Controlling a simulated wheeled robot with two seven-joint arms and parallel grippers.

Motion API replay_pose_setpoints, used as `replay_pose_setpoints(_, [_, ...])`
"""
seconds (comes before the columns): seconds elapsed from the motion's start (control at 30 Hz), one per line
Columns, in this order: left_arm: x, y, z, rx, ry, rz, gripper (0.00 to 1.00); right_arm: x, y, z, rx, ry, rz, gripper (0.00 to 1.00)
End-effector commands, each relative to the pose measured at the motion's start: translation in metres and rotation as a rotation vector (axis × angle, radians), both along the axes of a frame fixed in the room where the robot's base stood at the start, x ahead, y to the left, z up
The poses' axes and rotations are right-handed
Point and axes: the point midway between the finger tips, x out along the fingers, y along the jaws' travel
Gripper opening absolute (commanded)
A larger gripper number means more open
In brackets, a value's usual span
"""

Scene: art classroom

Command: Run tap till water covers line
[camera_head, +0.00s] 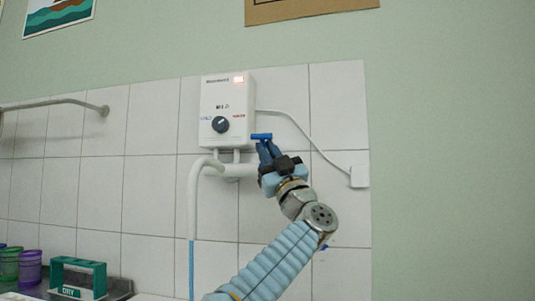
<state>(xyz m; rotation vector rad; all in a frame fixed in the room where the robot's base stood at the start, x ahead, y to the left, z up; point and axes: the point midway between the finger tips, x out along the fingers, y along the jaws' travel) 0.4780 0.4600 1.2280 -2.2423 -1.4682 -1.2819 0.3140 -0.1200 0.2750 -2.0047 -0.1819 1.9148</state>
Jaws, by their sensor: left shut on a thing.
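A white wall water heater (225,108) with a dark dial (220,124) and a lit red-orange display hangs on the tiles. A white curved spout (194,195) comes from under it and points down at the left. Below its end runs a straight blue strip (191,270); I cannot tell whether it is water or a tube. My left gripper (264,147) is shut on a small blue tap handle (261,136) at the heater's lower right. The handle lies level. The vessel and its line are out of view. My right gripper is not in view.
At the lower left stand a green rack (79,277) marked DRY, a purple cup (30,267) and a green cup (9,263). A white rail (60,101) is on the wall. A white cord runs to a wall box (359,176). The wall at right is clear.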

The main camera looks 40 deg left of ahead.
Motion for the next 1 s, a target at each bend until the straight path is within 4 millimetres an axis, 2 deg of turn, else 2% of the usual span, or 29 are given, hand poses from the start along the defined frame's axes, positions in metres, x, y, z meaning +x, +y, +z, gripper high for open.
replay_pose_setpoints(0.87, [0.0004,-0.0012,-0.0002,0.002,0.001,0.001,0.00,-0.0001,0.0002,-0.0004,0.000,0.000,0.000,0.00])
replay_pose_setpoints(0.9, [0.0004,-0.0012,-0.0002,0.002,0.001,0.001,0.18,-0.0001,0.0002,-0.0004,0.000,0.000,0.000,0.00])
replay_pose_setpoints(1.0, [0.0004,-0.0010,-0.0002,0.002,0.002,0.001,0.33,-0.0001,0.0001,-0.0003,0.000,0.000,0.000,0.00])
